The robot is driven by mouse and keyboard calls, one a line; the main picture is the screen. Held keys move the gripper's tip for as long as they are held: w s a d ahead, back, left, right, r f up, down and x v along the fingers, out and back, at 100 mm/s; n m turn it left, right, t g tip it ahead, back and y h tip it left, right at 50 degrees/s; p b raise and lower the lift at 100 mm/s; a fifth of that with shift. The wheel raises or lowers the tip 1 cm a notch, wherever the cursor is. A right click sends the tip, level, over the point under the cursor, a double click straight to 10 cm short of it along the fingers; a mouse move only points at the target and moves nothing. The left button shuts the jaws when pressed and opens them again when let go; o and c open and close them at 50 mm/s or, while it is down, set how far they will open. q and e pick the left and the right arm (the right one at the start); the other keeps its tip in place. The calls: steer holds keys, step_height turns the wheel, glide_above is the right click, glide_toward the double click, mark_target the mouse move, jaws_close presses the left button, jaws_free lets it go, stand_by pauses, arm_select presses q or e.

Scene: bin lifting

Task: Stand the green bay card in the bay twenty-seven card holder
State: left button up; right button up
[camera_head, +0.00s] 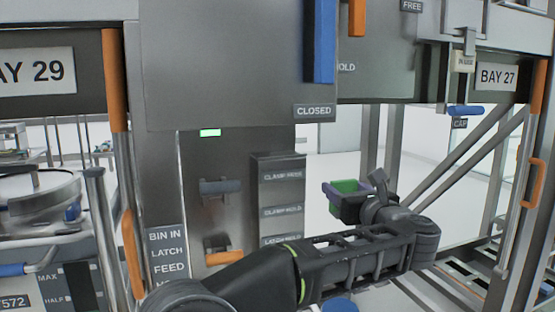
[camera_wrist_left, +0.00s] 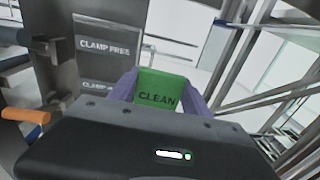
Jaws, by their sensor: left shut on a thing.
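The green card (camera_wrist_left: 160,92), printed CLEAN, is between the purple-sided fingers of my left gripper (camera_wrist_left: 165,92) in the left wrist view. My left gripper (camera_head: 345,190) is shut on the card, and in the head view the card's green face (camera_head: 344,186) shows between the fingers. The BAY 27 sign (camera_head: 498,76) is at the upper right. A grey bracket (camera_head: 467,42) with a cream tag (camera_head: 464,62) is just left of that sign; I cannot tell whether it is the card holder. The gripper is below and left of it, well apart. My right gripper is out of view.
A grey panel with CLAMP FREE and CLAMP HOLD labels (camera_head: 280,212) stands left of my gripper. A blue handle (camera_head: 466,110) is under the bay 27 beam. Diagonal grey struts (camera_head: 455,165) and an orange handle (camera_head: 534,183) are to the right.

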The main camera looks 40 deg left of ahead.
arm_select(q)
steer(key=s+a+r+g+y, duration=0.1)
steer(key=s+a+r, duration=0.2)
steer(key=s+r, duration=0.7)
step_height(320, 180, up, 3)
steer(key=shift+a+n, duration=0.35)
steer(key=shift+n, duration=0.05)
steer(key=shift+p, duration=0.35)
steer(key=p+x, duration=1)
steer(key=x, duration=0.3)
steer(key=shift+a+f+p, duration=0.15)
steer(key=shift+a+p, duration=0.05)
steer(key=shift+p, duration=0.15)
steer(key=shift+w, duration=0.1)
